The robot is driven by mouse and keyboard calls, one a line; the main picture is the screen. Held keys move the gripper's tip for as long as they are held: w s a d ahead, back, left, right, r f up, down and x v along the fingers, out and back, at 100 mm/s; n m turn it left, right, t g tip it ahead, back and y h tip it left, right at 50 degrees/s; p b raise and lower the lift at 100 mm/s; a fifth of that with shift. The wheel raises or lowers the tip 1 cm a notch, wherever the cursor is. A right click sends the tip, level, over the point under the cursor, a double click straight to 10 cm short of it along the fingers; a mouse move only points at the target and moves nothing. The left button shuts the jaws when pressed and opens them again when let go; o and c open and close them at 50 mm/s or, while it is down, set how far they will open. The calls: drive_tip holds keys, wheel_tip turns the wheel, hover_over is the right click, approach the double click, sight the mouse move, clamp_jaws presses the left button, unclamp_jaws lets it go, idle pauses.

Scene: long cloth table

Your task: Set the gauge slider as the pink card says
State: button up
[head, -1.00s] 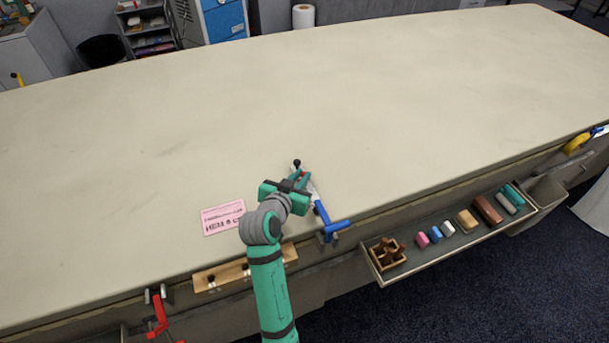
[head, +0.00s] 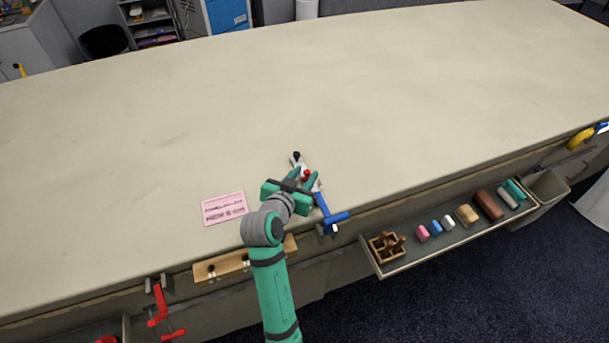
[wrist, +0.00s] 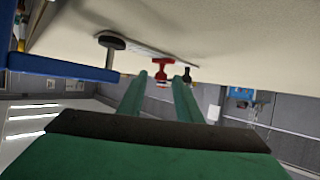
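The slider also shows in the wrist view (wrist: 162,62). My gripper (head: 303,179) reaches over the bar, fingers apart, with the slider between or just beyond the tips and gaps visible beside it. The pink card (head: 224,208) lies left; its large line seems to read "HEM 8 CM", the digit blurred. Scale marks are unreadable.
A wooden strip with knobs (head: 222,266) and a red clamp (head: 160,305) are at the front edge on the left. A shelf tray (head: 410,257) with several small blocks hangs at the front right. The tabletop beyond the gauge is clear.

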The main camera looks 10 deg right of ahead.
drive_tip(key=v, duration=1.1)
drive_tip(key=shift+f, duration=0.1)
drive_tip(key=shift+w, duration=0.15)
